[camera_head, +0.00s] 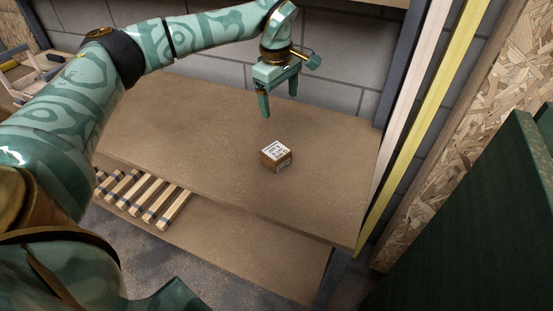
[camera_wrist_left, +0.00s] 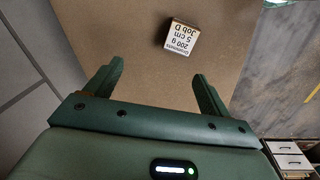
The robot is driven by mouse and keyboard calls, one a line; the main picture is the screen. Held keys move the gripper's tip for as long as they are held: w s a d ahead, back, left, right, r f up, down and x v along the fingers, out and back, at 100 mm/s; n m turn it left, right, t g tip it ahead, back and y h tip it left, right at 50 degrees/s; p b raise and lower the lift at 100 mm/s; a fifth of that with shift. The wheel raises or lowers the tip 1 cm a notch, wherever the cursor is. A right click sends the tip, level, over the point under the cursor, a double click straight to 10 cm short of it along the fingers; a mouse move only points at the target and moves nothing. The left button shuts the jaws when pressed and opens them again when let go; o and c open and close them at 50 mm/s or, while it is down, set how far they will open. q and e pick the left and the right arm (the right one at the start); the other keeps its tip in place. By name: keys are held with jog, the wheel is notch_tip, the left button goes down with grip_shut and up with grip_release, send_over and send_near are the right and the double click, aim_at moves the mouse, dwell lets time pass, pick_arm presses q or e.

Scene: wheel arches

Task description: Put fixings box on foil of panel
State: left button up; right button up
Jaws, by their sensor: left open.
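A small cardboard box (camera_head: 276,156) with a white printed label on top sits on a flat brown board (camera_head: 200,130). I take it to be the fixings box. In the left wrist view the box (camera_wrist_left: 181,39) lies beyond the fingertips, and its label includes "200 g", "5 cm" and "Job D". My left gripper (camera_head: 280,101) is open and empty, above the board and behind the box, pointing down and apart from it. It also shows in the left wrist view (camera_wrist_left: 157,70). I cannot make out a foil surface on any panel. My right gripper is not in view.
Wooden slats (camera_head: 145,197) lie below the board's front edge at the left. A grey block wall (camera_head: 335,65) stands behind the board. Upright pale and yellow strips (camera_head: 425,110) and a chipboard sheet (camera_head: 465,150) stand at the right. The board around the box is clear.

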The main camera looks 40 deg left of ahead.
pick_arm(q)
jog(key=s+g, duration=0.1)
jog(key=s, duration=0.1)
jog(key=b, duration=0.4)
send_near(276, 150)
jog(key=shift+m, duration=0.4)
jog(key=f, duration=0.5)
jog(key=shift+w+a, duration=0.2)
notch_tip(276, 150, down, 6)
jog(key=b, duration=0.3)
jog(key=shift+s+d+r, duration=0.1)
jog(key=shift+s+r, duration=0.05)
jog(key=shift+r, duration=0.05)
jog(key=shift+c, duration=0.3)
jog(key=c, duration=1.2)
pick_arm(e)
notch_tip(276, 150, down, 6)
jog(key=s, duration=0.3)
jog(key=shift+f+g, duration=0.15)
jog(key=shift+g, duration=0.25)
pick_arm(q)
jog(key=shift+r, duration=0.1)
